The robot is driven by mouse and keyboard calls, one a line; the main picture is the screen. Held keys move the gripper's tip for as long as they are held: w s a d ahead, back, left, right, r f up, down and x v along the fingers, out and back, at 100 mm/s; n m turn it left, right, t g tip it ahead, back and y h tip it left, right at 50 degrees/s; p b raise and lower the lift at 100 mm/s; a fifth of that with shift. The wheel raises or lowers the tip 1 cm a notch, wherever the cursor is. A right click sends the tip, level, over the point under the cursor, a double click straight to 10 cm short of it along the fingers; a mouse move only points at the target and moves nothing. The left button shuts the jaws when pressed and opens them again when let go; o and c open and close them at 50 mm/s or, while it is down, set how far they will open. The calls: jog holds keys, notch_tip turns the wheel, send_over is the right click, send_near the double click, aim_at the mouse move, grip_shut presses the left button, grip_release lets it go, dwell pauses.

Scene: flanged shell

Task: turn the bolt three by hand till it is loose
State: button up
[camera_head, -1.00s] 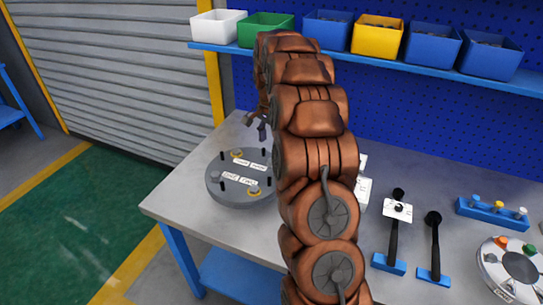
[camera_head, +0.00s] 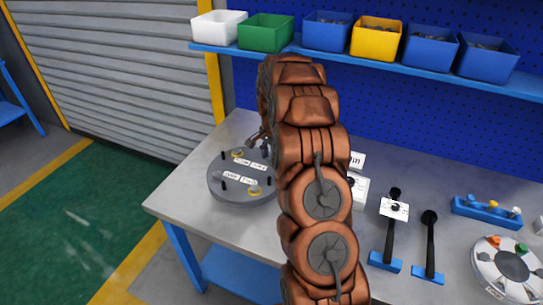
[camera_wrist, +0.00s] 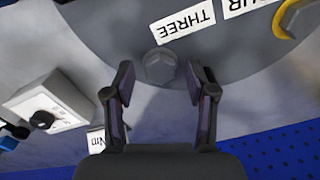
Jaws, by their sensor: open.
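The round grey flanged shell (camera_head: 228,185) sits on the bench at the left in the head view, with label plates on top. In the wrist view, bolt three (camera_wrist: 160,67), a grey hex head, stands at the flange's edge beside the label "THREE" (camera_wrist: 182,19). My gripper (camera_wrist: 163,78) is open, one finger on each side of the bolt, and neither finger visibly touches it. In the head view my gripper (camera_head: 257,138) is over the flange's far right side, small and partly hidden by my arm; bolt three cannot be made out there.
Yellow-ringed bolts (camera_head: 254,191) are on the flange; one (camera_wrist: 297,17) shows near the "FOUR" label. A white box with a black knob (camera_wrist: 45,112) stands close by. Black-handled tools (camera_head: 429,245) and a round fixture (camera_head: 507,268) are to the right. Bins (camera_head: 265,33) line the shelf above.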

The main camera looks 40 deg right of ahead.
jog(key=shift+c, duration=0.2)
grip_shut()
